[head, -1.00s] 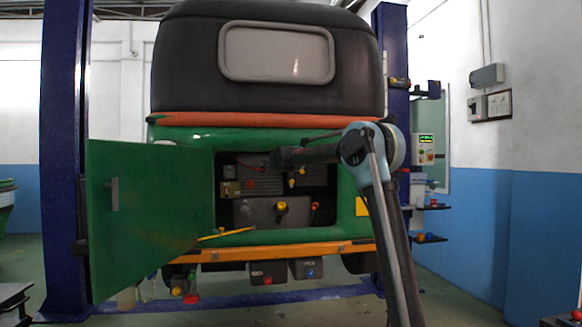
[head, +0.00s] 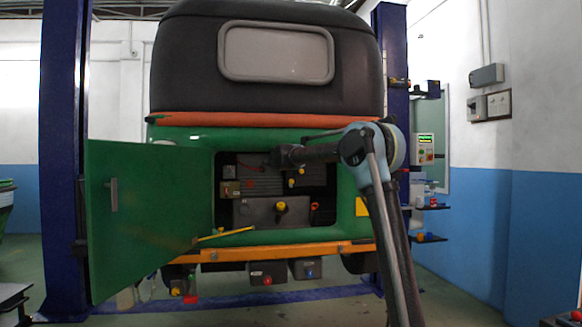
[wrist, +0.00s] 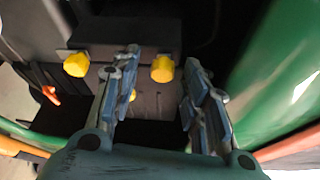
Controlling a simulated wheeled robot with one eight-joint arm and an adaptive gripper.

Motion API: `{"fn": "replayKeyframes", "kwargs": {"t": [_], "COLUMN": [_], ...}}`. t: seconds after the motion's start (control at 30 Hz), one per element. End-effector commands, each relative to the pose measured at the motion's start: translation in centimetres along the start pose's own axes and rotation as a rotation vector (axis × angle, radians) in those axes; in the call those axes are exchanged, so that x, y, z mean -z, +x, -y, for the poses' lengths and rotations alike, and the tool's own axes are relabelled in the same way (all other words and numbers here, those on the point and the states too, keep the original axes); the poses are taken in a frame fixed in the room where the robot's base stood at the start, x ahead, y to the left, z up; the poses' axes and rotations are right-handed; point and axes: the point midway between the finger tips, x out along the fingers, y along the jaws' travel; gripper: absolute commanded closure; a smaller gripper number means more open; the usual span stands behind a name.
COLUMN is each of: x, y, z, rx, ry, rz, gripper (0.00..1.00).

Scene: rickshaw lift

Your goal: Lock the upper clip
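My gripper (wrist: 160,90) is open, its two fingers apart with nothing held between them in the wrist view. In the head view my gripper (head: 286,156) reaches into the upper part of the rickshaw's open rear compartment. The wrist view shows a yellow knob (wrist: 76,64) left of the fingers, another yellow knob (wrist: 162,68) beyond the gap between them, and a smaller yellow piece partly hidden by the left finger. In the head view yellow pieces show below my gripper (head: 291,182) and on a grey box (head: 255,213). I cannot tell which one is the upper clip.
The green door (head: 145,220) stands open at the left. An orange-red piece (head: 315,206) sits right of the grey box. A yellow strip (head: 225,234) lies at the compartment's lower edge. The green body panel (wrist: 285,75) is close on the right in the wrist view.

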Motion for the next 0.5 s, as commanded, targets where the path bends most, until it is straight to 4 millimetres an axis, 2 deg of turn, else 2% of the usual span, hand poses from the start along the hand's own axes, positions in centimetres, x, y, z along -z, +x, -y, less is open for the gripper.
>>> {"fn": "replayKeyframes", "kwargs": {"t": [0.27,0.5], "x": [-0.1,-0.1], "y": [-0.7,-4.2], "z": [0.1,0.0], "rx": [0.0,0.0], "ry": [-0.001,-0.001], "rz": [0.003,0.004], "gripper": [0.59,0.59]}}
